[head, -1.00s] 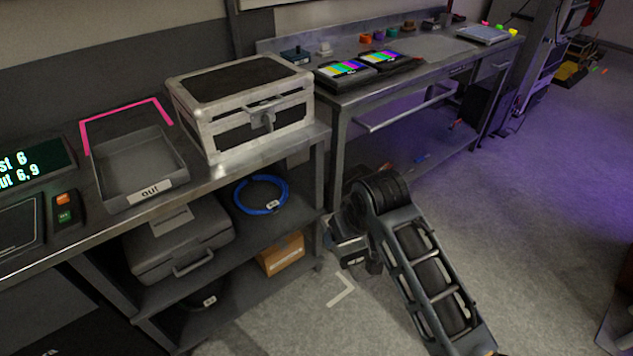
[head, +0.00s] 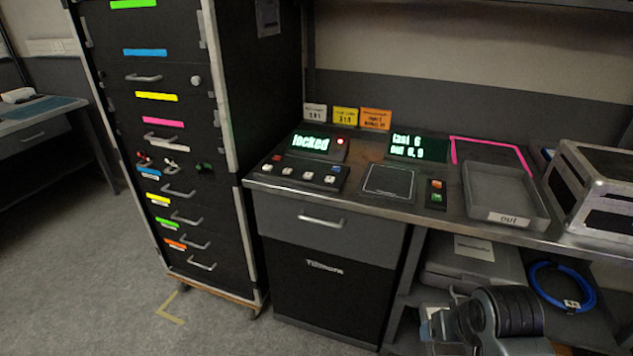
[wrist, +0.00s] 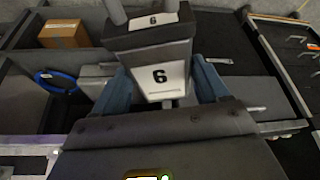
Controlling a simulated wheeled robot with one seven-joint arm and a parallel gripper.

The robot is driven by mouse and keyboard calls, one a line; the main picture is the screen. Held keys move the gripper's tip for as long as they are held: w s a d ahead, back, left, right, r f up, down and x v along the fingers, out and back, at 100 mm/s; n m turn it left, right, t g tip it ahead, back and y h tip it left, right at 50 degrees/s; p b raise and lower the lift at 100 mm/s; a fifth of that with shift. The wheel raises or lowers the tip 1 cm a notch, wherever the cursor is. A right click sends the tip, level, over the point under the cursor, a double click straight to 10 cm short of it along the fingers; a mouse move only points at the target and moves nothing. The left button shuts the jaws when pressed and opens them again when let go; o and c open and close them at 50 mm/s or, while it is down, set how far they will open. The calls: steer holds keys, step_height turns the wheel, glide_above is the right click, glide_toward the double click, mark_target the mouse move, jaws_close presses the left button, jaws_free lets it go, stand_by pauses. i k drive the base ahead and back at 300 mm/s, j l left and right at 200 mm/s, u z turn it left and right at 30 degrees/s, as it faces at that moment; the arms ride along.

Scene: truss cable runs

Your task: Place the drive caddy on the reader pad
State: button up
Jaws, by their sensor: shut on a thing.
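The drive caddy (wrist: 150,45) is a dark grey block with white labels reading 6. It fills the upper middle of the wrist view. My gripper (wrist: 165,85) is shut on it, with a blue finger on each side. In the head view my arm is at the bottom right, in front of the lower shelf, below the bench top; the caddy is hard to make out there. The reader pad is most likely the dark square with a thin pale outline (head: 388,182) on the bench, left of a small box with orange and green buttons. It looks bare.
A display reading "locked" (head: 312,143), a button panel (head: 305,174) and the "out" tray (head: 505,194) stand on the bench. A silver case (head: 595,190) is at the right. A tall drawer rack (head: 160,130) stands left. Floor in front of the rack is clear.

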mark_target(390, 180)
steer(key=i+l+u, duration=0.25)
steer(key=u, duration=0.15)
steer(key=i+l+u, duration=0.15)
steer(key=l+u, duration=0.25)
steer(key=i+l+u, duration=0.1)
steer(key=l+u, duration=0.3)
steer(key=l, duration=0.1)
